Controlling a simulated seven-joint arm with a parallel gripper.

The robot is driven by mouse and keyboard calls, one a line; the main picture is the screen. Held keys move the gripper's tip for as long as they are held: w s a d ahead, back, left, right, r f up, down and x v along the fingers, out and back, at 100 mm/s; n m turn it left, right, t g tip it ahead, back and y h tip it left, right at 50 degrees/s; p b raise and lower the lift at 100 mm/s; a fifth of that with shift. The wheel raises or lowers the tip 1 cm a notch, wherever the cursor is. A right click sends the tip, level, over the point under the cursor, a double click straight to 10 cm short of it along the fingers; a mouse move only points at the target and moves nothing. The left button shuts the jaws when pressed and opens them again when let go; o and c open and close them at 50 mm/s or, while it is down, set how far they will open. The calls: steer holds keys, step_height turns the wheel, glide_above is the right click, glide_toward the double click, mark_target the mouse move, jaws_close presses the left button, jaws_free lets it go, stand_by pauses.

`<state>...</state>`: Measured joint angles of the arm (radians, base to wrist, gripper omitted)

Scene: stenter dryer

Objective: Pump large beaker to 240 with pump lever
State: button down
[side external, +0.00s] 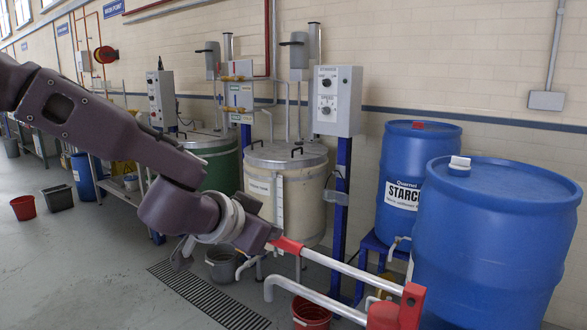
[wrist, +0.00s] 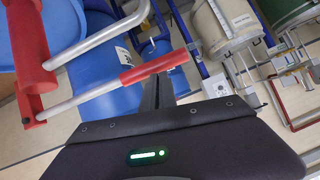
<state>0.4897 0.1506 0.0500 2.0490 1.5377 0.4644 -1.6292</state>
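The pump lever (side external: 350,269) is a silver bar with a red grip, running from a red pump head (side external: 400,308) at the bottom right. My gripper (side external: 276,240) is at the lever's free end, by the red grip. In the wrist view the red grip (wrist: 150,69) crosses at the tip of my dark finger (wrist: 157,92). Only one finger shows clearly, so I cannot tell whether it is shut on the grip. A bent silver spout (side external: 300,290) runs below the lever. I cannot make out the large beaker or any reading.
Two blue drums stand at right: a near one (side external: 500,235) and one labelled starch (side external: 405,170). A cream mixing tank (side external: 300,200) and a green tank (side external: 217,165) stand behind. A red bucket (side external: 311,313) and a grey bucket (side external: 222,263) sit on the floor.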

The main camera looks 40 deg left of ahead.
steer(key=shift+s+a+f, duration=0.1)
steer(key=shift+a+f, duration=0.25)
steer(key=shift+f, duration=0.35)
steer(key=shift+a, duration=0.1)
steer(key=shift+r, duration=0.1)
steer(key=s+d+r, duration=0.1)
steer(key=s+r, duration=0.8)
steer(key=r, duration=0.1)
steer(key=shift+r, duration=0.3)
